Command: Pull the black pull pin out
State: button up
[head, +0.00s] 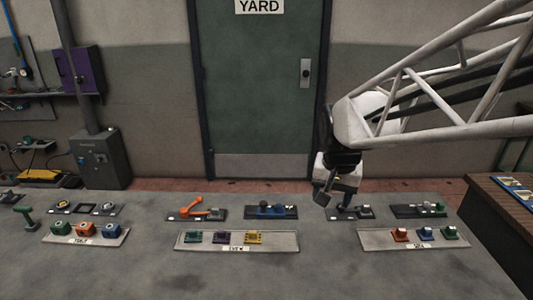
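My gripper (325,196) hangs at the right of centre, over the back row of small fixtures, in front of the door. Its fingers are small and partly turned away, so I cannot tell whether they are open or shut. Right below it is a small dark plate (351,213) with a pale label and a dark block. The gripper covers part of this plate. I cannot make out the black pull pin for certain; it may be on this plate, behind the fingers. I see nothing clearly held.
An orange lever fixture (197,208), a blue fixture (270,211) and a green-and-white fixture (420,211) stand in the same row. Labelled trays with coloured blocks lie nearer: left (103,239), middle (285,242), right (385,244). The bench front (270,280) is clear.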

jog(key=w+a+f+m+g, duration=0.1)
jog(key=w+a+f+m, duration=0.15)
jog(key=w, duration=0.55)
jog(key=w+a+f+m, duration=0.1)
jog(key=w+a+f, duration=0.3)
jog(key=w, duration=0.5)
jog(key=m, duration=0.2)
send_over(263, 202)
jog(key=shift+g, duration=0.4)
jog(key=f, duration=1.2)
jog(key=shift+s+d+f, duration=0.25)
jog(key=shift+s+f, duration=0.1)
jog(key=shift+f, duration=0.05)
jog(key=shift+w+a+f, duration=0.2)
jog(key=shift+w+f, duration=0.05)
jog(key=shift+f, duration=0.05)
jog(key=shift+f, duration=3.9)
jog(key=shift+c, duration=0.2)
